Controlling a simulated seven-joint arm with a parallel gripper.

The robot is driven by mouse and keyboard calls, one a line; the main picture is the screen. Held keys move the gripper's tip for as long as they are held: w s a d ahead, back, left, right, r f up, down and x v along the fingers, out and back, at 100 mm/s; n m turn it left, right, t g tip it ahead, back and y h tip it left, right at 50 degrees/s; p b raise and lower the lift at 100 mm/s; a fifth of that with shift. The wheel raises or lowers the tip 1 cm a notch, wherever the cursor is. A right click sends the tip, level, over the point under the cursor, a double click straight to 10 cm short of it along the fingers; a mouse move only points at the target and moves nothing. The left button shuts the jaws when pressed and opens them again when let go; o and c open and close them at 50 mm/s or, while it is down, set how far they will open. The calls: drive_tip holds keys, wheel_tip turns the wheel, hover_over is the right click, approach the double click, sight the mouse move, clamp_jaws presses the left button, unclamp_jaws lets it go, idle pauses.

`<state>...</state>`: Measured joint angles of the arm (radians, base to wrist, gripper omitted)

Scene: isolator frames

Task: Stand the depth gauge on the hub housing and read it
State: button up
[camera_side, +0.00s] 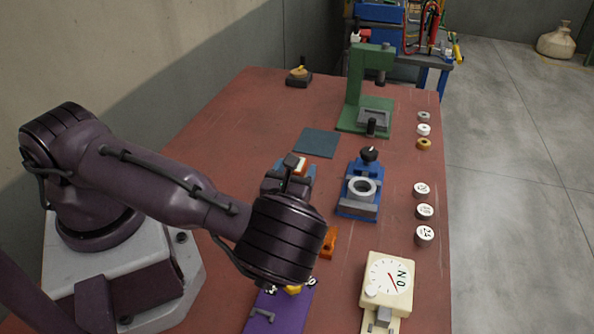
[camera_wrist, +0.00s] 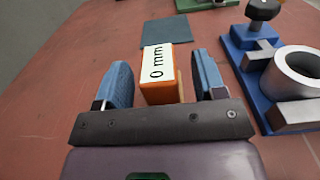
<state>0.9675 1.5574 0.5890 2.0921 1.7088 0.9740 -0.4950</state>
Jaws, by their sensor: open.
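The depth gauge appears to be the orange block with a white face reading "0 mm" (camera_wrist: 158,72); its white top also shows in the side view (camera_side: 300,164). My gripper (camera_wrist: 163,82) is open, with one blue finger on each side of the gauge and a narrow gap showing at each side. In the side view my gripper (camera_side: 292,172) partly hides the gauge. The hub housing, a grey metal ring (camera_side: 362,188), sits in a blue clamp (camera_side: 357,208) to the right. It also shows at the right of the wrist view (camera_wrist: 294,72).
A dark flat mat (camera_side: 316,143) lies behind the gripper. A green press (camera_side: 355,90) stands farther back. A cream dial instrument (camera_side: 388,280) is at the front right. Several round pieces (camera_side: 424,211) line the right edge. An orange piece (camera_side: 329,243) lies near my wrist.

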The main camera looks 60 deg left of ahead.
drive_tip(key=shift+w+a, duration=0.4)
drive_tip(key=shift+w, duration=0.05)
drive_tip(key=c, duration=1.1)
drive_tip(key=shift+r, duration=0.15)
wheel_tip(320, 180, up, 8)
drive_tip(key=shift+r, duration=0.15)
drive_tip(key=shift+a+r, duration=0.25)
drive_tip(key=shift+r, duration=0.35)
drive_tip(key=w+d+m+t+h, duration=0.1)
drive_tip(key=w+d+m+h, duration=0.1)
drive_tip(key=w+d, duration=0.1)
drive_tip(key=w+d+r+m+t+h, duration=0.1)
drive_tip(key=w+d+m+t+h, duration=0.1)
drive_tip(key=w+d+h, duration=0.1)
drive_tip(key=w+d+m+t+h, duration=0.1)
drive_tip(key=w+d+m+h, duration=0.1)
drive_tip(key=w+d+h, duration=0.1)
drive_tip(key=shift+w+d+r+t, duration=0.15)
drive_tip(key=shift+w+d+r, duration=0.05)
drive_tip(key=shift+w+d, duration=0.2)
drive_tip(key=shift+w+d+r+t, duration=0.15)
drive_tip(key=shift+w+d, duration=0.15)
drive_tip(key=shift+d, duration=0.15)
